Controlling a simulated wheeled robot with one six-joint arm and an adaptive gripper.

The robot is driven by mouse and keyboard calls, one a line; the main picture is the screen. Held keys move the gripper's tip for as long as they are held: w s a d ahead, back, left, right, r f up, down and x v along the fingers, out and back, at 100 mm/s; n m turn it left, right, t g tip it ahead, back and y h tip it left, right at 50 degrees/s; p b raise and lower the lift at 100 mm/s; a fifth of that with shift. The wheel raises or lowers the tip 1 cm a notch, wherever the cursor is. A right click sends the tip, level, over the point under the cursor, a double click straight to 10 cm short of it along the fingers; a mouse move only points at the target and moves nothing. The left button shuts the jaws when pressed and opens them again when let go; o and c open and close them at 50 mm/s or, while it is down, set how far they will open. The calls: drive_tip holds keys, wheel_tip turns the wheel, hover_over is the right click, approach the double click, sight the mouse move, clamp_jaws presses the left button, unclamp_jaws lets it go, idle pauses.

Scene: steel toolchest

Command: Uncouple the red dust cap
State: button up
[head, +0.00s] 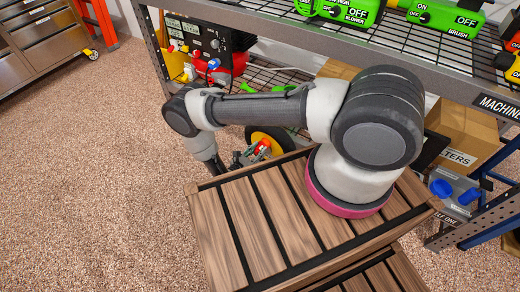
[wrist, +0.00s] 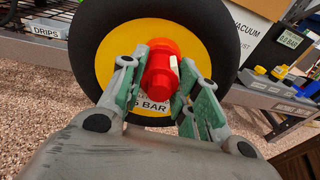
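The red dust cap (wrist: 160,76) is in the middle of the wrist view, in front of a yellow hub ringed by a black tyre. It has a pale mark on its right side. My gripper (wrist: 163,62) has one green-grey finger on each side of the cap, with the fingertips very close to it. I cannot tell whether the pads touch the cap. The fingers partly cover the cap's edges. In the head view my gripper (head: 255,154) is at the wheel below the shelf, and only a small bit of red shows there.
The yellow hub (wrist: 116,58) has a white label ending in "BAR", partly covered by my fingers. A wire shelf (head: 275,72) runs above and behind my arm. A cardboard box (head: 465,130) stands at the right. The floor (head: 90,180) at the left is clear.

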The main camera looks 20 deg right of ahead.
clamp_jaws()
drive_tip(key=n, duration=0.5)
drive_tip(key=shift+g+h, duration=0.3)
drive_tip(key=shift+g, duration=0.1)
drive_tip(key=shift+n, duration=0.3)
